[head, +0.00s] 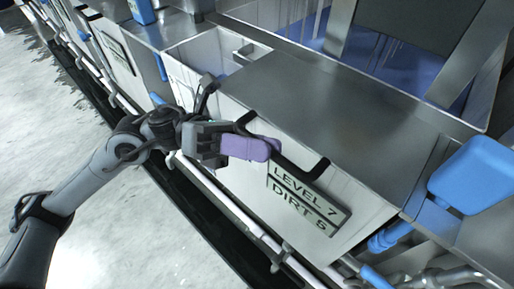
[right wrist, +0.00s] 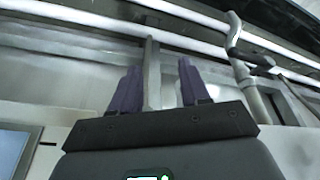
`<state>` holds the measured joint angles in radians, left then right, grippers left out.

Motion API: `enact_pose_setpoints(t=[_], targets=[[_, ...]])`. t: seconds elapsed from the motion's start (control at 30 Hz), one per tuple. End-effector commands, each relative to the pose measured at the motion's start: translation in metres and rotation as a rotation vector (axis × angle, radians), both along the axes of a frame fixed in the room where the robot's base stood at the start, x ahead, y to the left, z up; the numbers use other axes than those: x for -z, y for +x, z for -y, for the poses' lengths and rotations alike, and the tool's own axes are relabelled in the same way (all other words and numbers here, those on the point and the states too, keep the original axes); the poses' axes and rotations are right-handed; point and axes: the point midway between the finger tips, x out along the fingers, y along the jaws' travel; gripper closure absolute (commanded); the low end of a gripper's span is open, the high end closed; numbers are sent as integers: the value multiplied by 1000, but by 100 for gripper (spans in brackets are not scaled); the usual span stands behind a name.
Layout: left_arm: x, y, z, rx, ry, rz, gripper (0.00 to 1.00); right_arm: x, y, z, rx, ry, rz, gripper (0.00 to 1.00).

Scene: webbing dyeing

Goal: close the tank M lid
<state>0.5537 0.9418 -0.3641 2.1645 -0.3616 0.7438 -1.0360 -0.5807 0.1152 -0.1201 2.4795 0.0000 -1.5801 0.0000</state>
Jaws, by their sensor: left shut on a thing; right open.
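A tank (head: 350,215) with a white front carries a plate (head: 305,200) reading "LEVEL 7 DIRT 5"; I read no letter M on it. Its flat grey metal lid (head: 340,110) covers most of the top, with a gap open at the left end. A black bar handle (head: 300,170) runs along the lid's front edge. My left gripper (head: 262,149), with purple fingers, is shut on this handle near its left part; the fingers hide the grip itself. My right gripper (right wrist: 158,82) shows only in the right wrist view, open, with no held object visible between its purple fingers.
The open gap (head: 205,60) shows pale inner walls. A blue box-shaped part (head: 475,172) stands at the right end of the lid. White pipes (head: 235,205) run along the tank's foot. In the right wrist view, pipes (right wrist: 235,45) and a grey upright lie beyond the fingers.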

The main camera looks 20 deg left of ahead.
Motion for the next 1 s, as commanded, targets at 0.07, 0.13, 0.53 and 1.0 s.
enact_pose_setpoints(t=[0.07, 0.13, 0.53, 1.0], targets=[[3, 1, 0, -2, -4, 10, 100, 5, 0, 0, 0, 0, 1, 55], [4, 1, 0, -2, -5, 14, 100, 5, 0, 0, 0, 0, 1, 55], [6, 1, 0, -2, -1, 9, 79, 6, 0, 2, -6, -8, 1, 55], [4, 1, -1, -1, -4, 13, 75, 5, 0, 1, -4, -6, 2, 55]])
